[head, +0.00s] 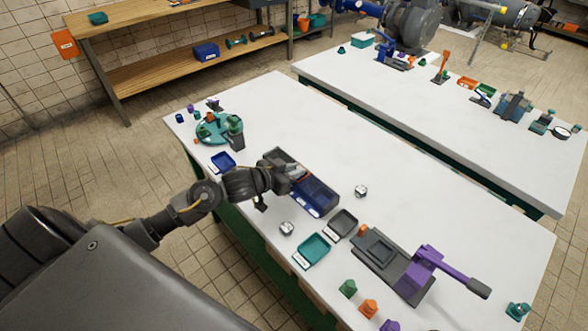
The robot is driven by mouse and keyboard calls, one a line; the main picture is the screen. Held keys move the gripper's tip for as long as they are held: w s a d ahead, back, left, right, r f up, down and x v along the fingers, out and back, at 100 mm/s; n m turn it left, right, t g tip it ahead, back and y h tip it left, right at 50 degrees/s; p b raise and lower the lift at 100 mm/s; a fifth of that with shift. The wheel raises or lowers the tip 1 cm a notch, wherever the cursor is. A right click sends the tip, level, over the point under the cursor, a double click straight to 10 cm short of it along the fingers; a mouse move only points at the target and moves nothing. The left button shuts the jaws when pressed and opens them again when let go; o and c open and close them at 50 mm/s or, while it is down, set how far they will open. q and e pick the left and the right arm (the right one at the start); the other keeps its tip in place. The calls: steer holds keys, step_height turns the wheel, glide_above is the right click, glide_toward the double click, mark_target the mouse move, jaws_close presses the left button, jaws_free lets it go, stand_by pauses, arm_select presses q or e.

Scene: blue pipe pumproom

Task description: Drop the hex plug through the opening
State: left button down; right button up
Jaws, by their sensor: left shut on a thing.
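My left gripper (294,172) reaches in from the left and is shut over a long dark box with a blue open section (317,195) on the near white table. It holds a small thing, probably the hex plug; the fingers mostly hide it, so its shape cannot be made out. I cannot tell whether it touches the box. The opening for the plug cannot be clearly picked out. Small green (347,288), orange (369,308) and purple (390,325) pieces stand at the near edge. My right gripper is not in view.
Metal nuts (361,190) (287,228), a teal tray (312,249), a dark tray (343,223) and a purple-handled fixture (426,258) surround the box. A round teal stand (207,132) and a blue tray (222,161) are at the left.

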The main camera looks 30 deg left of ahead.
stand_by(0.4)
arm_select(q)
steer(key=c, duration=1.3)
jaws_free()
steer(key=shift+o, duration=0.2)
step_height(320, 180, up, 7)
steer(key=p, duration=0.8)
